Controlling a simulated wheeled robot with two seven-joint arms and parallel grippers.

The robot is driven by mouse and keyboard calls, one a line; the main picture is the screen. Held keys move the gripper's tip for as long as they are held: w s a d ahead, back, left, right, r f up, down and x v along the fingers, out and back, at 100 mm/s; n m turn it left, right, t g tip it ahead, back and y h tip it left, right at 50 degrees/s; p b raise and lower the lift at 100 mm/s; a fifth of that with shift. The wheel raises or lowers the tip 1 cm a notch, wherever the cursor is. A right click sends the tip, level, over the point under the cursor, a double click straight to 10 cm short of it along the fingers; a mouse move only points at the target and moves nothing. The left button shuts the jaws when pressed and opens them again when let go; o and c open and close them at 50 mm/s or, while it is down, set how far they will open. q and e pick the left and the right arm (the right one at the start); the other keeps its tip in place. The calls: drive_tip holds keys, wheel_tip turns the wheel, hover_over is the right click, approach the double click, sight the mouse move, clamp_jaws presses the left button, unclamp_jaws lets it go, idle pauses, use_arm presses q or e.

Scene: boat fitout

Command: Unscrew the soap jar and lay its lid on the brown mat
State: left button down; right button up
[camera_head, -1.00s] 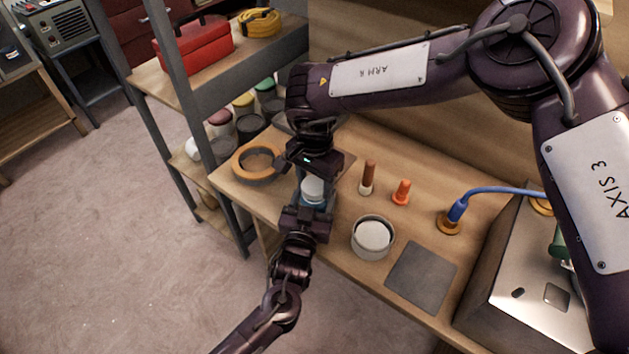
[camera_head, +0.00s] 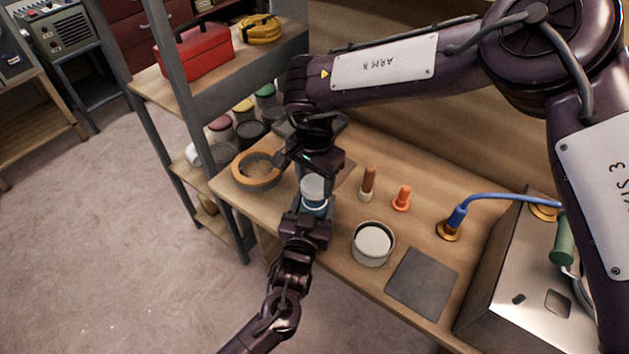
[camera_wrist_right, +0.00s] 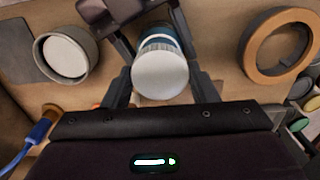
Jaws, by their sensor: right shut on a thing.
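The soap jar (camera_head: 315,208) has a blue body and a white lid (camera_head: 313,187). It stands upright near the front edge of the bench. My right gripper (camera_head: 314,178) reaches down from above and is shut on the lid; in the right wrist view its fingers flank the round white lid (camera_wrist_right: 160,76). My left gripper (camera_head: 310,217) comes in from the front at the jar's blue body and appears closed on it. I cannot tell whether the lid is still threaded.
A tape ring (camera_head: 256,170) lies left of the jar. A round grey tin (camera_head: 372,243), a brown-handled piece (camera_head: 368,183), an orange piece (camera_head: 402,198) and a blue cable plug (camera_head: 455,218) stand to the right. A grey square mat (camera_head: 423,282) lies at the front right.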

sight(314, 183)
wheel_tip(314, 183, up, 3)
drive_tip(key=shift+r, duration=0.15)
use_arm(q)
drive_tip(key=shift+c, duration=1.5)
unclamp_jaws()
